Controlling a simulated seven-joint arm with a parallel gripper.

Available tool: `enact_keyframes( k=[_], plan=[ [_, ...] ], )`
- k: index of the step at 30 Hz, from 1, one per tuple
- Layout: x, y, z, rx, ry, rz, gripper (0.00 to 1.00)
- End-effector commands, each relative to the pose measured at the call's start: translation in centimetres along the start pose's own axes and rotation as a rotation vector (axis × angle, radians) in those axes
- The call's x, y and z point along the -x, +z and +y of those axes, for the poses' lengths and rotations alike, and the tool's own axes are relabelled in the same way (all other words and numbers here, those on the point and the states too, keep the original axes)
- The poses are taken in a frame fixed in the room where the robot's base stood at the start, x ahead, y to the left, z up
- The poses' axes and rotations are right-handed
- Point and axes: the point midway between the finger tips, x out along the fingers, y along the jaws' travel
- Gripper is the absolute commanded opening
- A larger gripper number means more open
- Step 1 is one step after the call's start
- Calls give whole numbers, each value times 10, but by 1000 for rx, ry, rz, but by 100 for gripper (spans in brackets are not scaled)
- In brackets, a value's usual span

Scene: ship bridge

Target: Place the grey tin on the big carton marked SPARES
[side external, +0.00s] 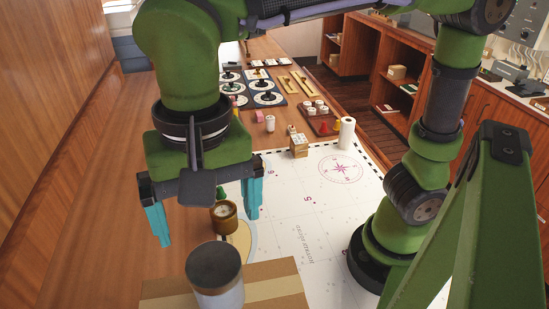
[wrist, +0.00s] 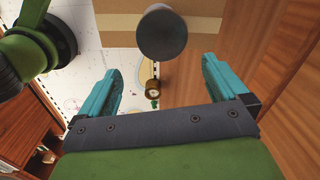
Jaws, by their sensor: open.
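The grey tin (side external: 220,298), with a dark round lid, appears upright on a brown cardboard carton (side external: 275,285) at the bottom of the side view. The tin's foot is hard to make out. In the wrist view the tin (wrist: 163,33) shows from above against the carton (wrist: 112,28). No SPARES marking is readable on the carton. My gripper (side external: 206,227) is open and empty, its teal fingers pointing down, apart from the tin and on its far side in the side view. In the wrist view the tin lies beyond the fingertips (wrist: 160,65).
A small brass-and-wood instrument (side external: 223,215) and a green piece (side external: 221,192) stand near my fingers. A white chart (side external: 300,225) covers the table. A small wooden block (side external: 299,146), a white cylinder (side external: 346,132) and a red-brown tray (side external: 321,124) stand farther back.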

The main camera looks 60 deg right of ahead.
Motion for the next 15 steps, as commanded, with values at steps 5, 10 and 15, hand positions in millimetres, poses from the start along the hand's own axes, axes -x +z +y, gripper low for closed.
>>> enact_keyframes(
  k=[5, 10, 15],
  plan=[
    [-1, -79, 58, 82, -175, 63, 100],
    [-13, -133, 126, 171, -339, 234, 100],
    [-26, -155, 171, 218, -401, 408, 100]
  ],
)
